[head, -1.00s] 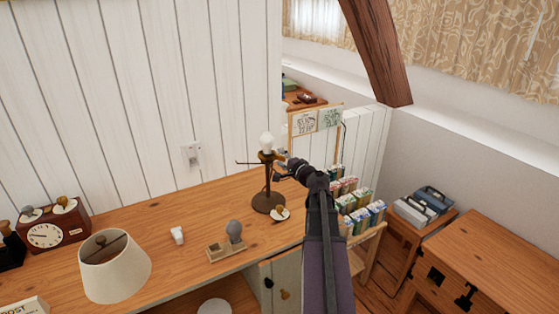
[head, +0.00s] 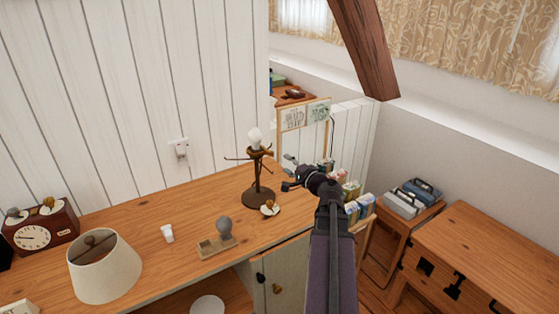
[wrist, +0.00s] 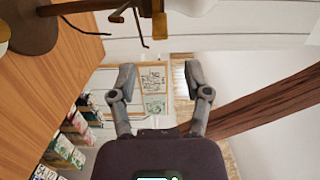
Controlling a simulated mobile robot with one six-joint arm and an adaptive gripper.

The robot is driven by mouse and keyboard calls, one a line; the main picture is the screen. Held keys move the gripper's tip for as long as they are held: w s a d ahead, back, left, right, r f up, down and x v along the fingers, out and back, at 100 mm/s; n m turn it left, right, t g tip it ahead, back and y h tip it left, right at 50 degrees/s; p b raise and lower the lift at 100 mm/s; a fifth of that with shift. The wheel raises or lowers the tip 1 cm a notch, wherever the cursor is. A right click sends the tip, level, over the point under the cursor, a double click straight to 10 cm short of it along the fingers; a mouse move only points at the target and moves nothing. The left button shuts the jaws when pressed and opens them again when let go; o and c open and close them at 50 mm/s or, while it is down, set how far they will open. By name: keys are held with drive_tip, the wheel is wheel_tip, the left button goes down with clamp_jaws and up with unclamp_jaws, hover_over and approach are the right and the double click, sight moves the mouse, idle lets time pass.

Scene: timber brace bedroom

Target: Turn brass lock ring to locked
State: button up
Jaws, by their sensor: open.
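A dark bronze lamp stand (head: 258,190) with thin side arms stands upright near the right end of the wooden desk. A white bulb (head: 255,138) sits on its top. A brass-coloured collar (wrist: 159,20) shows beneath the bulb (wrist: 193,6) at the top of the wrist view. I cannot make out lock markings or the ring's position. My gripper (head: 287,173) is open and empty, just right of the lamp and apart from it. In the wrist view its two fingers (wrist: 160,78) stand apart with nothing between them.
On the desk (head: 170,208) are a lampshade (head: 104,268), a grey bulb in a wooden tray (head: 217,247), a small white cup (head: 167,233) and a white dish with a brass knob-like piece (head: 270,208). Cartons (head: 355,205) stand right of the desk. A slanted timber brace (head: 365,48) is behind.

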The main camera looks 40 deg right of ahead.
drive_tip(key=shift+s, duration=1.25)
drive_tip(key=c, duration=0.5)
drive_tip(key=shift+w+d, duration=0.2)
clamp_jaws()
drive_tip(key=w+d+n+g+y, duration=0.3)
drive_tip(key=d+n+y, duration=0.4)
drive_tip(key=d+y, duration=0.3)
drive_tip(key=shift+w+d+y, duration=0.4)
drive_tip(key=shift+w+d, duration=0.05)
drive_tip(key=shift+d, duration=0.5)
